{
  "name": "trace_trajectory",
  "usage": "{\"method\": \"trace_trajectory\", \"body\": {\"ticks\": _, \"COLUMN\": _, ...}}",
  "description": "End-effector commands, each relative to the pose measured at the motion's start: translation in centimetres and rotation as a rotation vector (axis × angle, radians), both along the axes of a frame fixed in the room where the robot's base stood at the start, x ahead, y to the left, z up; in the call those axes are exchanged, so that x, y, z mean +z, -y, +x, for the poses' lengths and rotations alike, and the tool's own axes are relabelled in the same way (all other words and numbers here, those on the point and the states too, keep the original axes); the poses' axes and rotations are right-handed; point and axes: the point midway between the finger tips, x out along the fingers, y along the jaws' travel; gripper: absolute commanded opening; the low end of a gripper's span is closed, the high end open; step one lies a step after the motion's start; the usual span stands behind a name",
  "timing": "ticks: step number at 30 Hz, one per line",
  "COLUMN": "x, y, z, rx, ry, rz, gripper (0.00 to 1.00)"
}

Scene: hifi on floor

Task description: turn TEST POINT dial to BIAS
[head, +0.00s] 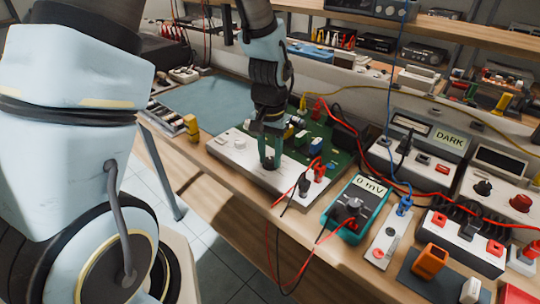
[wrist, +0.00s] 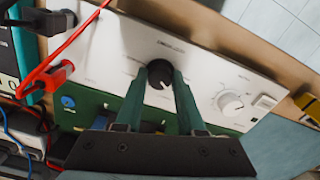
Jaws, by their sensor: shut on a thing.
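My gripper (head: 269,160) is at the white front panel (head: 230,152) of the circuit-board unit on the bench. In the wrist view its two green fingers stand on either side of a black round dial (wrist: 160,75) and are shut on it. A short white pointer mark shows on the dial's face, toward the bottom of the picture. Small print surrounds the dial, too small to read, so I cannot tell which position it marks. A larger white knob (wrist: 230,102) sits on the same panel to the right.
A teal multimeter (head: 346,219) reading 0 mV stands right of the panel. Red and black leads (head: 293,187) plug into the panel's right end and hang past the bench edge. A green circuit board (head: 335,158) lies behind the panel. A box with a DARK display (head: 449,139) stands further back.

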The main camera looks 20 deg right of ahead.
Motion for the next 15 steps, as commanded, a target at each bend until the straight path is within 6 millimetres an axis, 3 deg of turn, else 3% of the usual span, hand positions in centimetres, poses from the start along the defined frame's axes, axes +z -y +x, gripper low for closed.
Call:
{"method": "trace_trajectory", "body": {"ticks": 1, "x": 0.05, "y": 0.07, "z": 0.09, "rx": 0.000, "ry": 0.002, "rz": -0.002, "gripper": 0.41}}
{"method": "trace_trajectory", "body": {"ticks": 8, "x": 0.03, "y": 0.04, "z": 0.05, "rx": 0.001, "ry": 0.001, "rz": -0.001, "gripper": 0.67}}
{"method": "trace_trajectory", "body": {"ticks": 15, "x": 0.04, "y": 0.03, "z": 0.03, "rx": 0.001, "ry": 0.001, "rz": -0.001, "gripper": 0.68}}
